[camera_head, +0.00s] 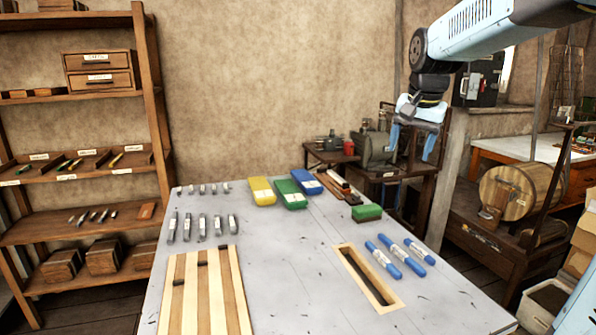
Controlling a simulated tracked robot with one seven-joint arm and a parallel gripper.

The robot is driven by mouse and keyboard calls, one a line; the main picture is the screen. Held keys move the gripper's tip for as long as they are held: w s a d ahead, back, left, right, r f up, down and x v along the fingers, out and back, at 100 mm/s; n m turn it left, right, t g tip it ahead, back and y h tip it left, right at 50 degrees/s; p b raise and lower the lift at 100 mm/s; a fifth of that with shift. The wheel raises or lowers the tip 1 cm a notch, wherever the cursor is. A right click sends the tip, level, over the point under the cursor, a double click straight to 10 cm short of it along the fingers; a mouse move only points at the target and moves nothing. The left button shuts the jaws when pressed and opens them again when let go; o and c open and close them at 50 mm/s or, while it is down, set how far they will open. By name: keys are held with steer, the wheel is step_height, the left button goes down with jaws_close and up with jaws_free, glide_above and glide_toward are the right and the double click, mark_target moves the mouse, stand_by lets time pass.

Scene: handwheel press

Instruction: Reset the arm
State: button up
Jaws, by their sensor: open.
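My arm reaches in from the upper right, and my gripper (410,158) hangs from it with the fingers pointing down. The two blue fingers are apart and nothing shows between them. The gripper is raised in the picture above the right back part of the grey table (300,270). It touches nothing that I can see.
The table holds a yellow box (262,191), a green box (290,194), a blue box (306,182), a green block (366,212), blue cylinders (383,259), a slotted wooden frame (367,278), small grey pieces and a striped board (203,290). Shelves (80,150) stand left.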

steer(key=s+a+f+n+t, duration=0.1)
steer(key=s+f+n, duration=0.2)
steer(key=s, duration=0.8)
steer(key=s+a+f+n, duration=0.1)
steer(key=s+f+n, duration=0.2)
steer(key=s, duration=0.9)
steer(key=shift+f+t, duration=0.4)
steer(key=shift+f, duration=0.55)
